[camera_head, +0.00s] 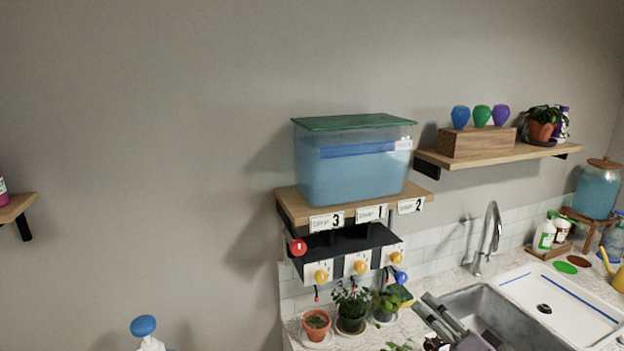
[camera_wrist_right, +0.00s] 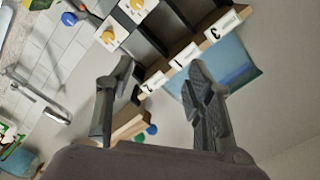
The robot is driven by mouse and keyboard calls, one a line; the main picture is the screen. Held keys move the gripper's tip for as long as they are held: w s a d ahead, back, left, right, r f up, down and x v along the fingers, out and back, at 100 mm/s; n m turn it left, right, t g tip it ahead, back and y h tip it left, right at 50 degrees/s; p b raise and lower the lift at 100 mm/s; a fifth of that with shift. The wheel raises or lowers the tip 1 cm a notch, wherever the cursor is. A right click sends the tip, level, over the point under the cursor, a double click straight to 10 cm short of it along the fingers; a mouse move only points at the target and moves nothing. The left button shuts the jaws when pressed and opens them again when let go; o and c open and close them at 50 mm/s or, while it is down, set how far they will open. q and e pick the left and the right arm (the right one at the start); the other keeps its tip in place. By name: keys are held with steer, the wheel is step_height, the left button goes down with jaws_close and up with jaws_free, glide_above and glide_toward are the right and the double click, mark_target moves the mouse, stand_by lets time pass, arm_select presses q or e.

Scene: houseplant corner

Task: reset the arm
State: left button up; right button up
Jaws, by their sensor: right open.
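My right gripper (camera_head: 437,312) shows at the bottom right in the head view, in front of the sink's near left side. In the right wrist view the two dark fingers of the gripper (camera_wrist_right: 160,85) stand apart with nothing between them. The numbered shelf and its valve panel lie beyond the fingers in that view. My left gripper is not in view.
A water tank (camera_head: 350,172) stands on a wooden shelf above the valve panel (camera_head: 360,264). Several potted plants, including a terracotta pot (camera_head: 316,322), stand on the counter left of the gripper. The faucet (camera_head: 489,238) rises behind the sink (camera_head: 480,303).

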steer(key=s+a+f+n+g+h, duration=0.1)
steer(key=s+a+f+n+g, duration=0.15)
steer(key=s+f, duration=0.35)
steer(key=s+a+f+n+g+h, duration=0.1)
steer(key=s+a+f+n+g, duration=0.2)
steer(key=f, duration=0.5)
steer(key=s+d+f+n+g+h, duration=0.15)
steer(key=s+f+g, duration=0.25)
steer(key=s, duration=0.7)
steer(key=s+d+f+n+g+h, duration=0.15)
steer(key=s+f+g, duration=0.3)
steer(key=s, duration=0.65)
step_height(320, 180, down, 33)
steer(key=n+b, duration=0.1)
steer(key=b, duration=0.6)
arm_select(q)
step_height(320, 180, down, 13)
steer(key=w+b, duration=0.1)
steer(key=b, duration=0.4)
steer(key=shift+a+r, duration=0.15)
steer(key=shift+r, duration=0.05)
arm_select(e)
steer(key=s+d+f, duration=0.1)
steer(key=s+f, duration=0.7)
steer(key=f, duration=0.3)
steer(key=s+d+f+g+h, duration=0.1)
steer(key=s+f, duration=0.8)
steer(key=f, duration=0.2)
steer(key=shift+d+g, duration=0.15)
steer(key=shift+g, duration=0.15)
